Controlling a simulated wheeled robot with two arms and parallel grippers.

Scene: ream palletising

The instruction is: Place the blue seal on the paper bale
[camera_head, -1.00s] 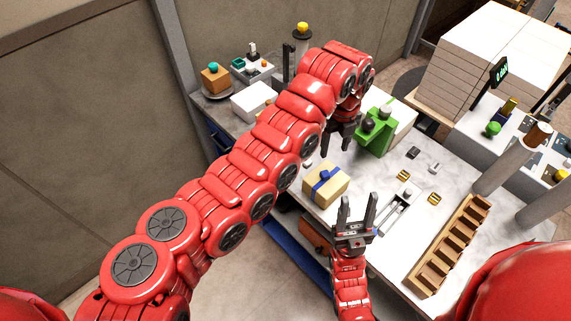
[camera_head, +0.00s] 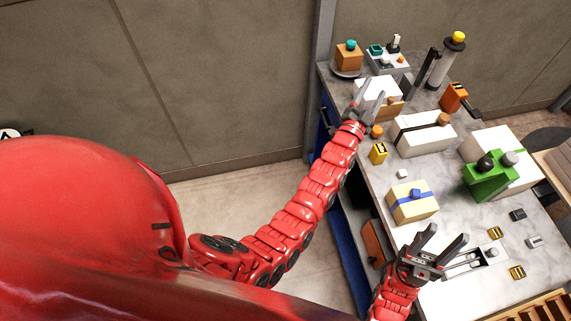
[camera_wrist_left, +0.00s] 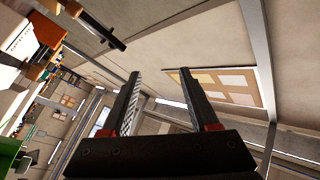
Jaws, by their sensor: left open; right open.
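The paper bale (camera_head: 408,211) is a cream block with a blue band, on the table in the head view. A small blue piece (camera_head: 415,193) shows on its top where the band runs; I take it for the blue seal. My left gripper (camera_head: 369,94) is open beside a white box at the table's back left, away from the bale. In the left wrist view its two fingers (camera_wrist_left: 158,82) stand apart with nothing between them. My right gripper (camera_head: 447,235) is open and empty in front of the bale, fingers pointing up.
A green block with dark and grey knobs (camera_head: 489,178) stands right of the bale. A white box with a dark band (camera_head: 423,136) and a small yellow block (camera_head: 378,153) lie behind it. A pinboard (camera_wrist_left: 222,85) hangs on the wall in the left wrist view.

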